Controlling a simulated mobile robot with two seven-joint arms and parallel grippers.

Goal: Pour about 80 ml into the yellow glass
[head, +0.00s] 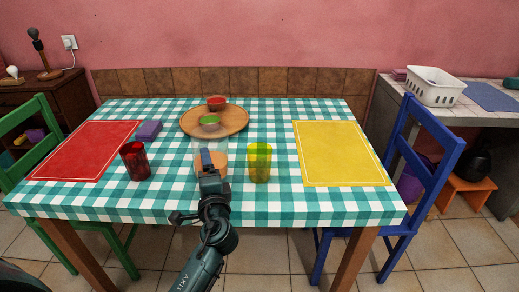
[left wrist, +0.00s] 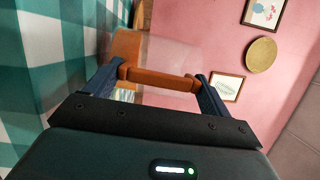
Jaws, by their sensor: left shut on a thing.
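The yellow glass (head: 259,162) stands upright on the checked table, just right of my left gripper (head: 207,160). A clear jug (head: 222,146) with an orange lower part is directly behind that gripper and partly hidden by it. In the left wrist view, my left gripper (left wrist: 160,82) is shut on the jug's orange-brown handle (left wrist: 150,78). The jug's clear wall (left wrist: 175,60) and orange lower part (left wrist: 125,45) show beyond it. The jug looks roughly upright. I cannot tell whether it touches the table. My right gripper is out of view.
A dark red glass (head: 136,161) stands left on the checked table (head: 250,205), beside a red mat (head: 85,150). A yellow mat (head: 340,152) lies right. A round wooden tray (head: 240,122) with bowls and a purple block (head: 149,130) are behind. Chairs flank the table.

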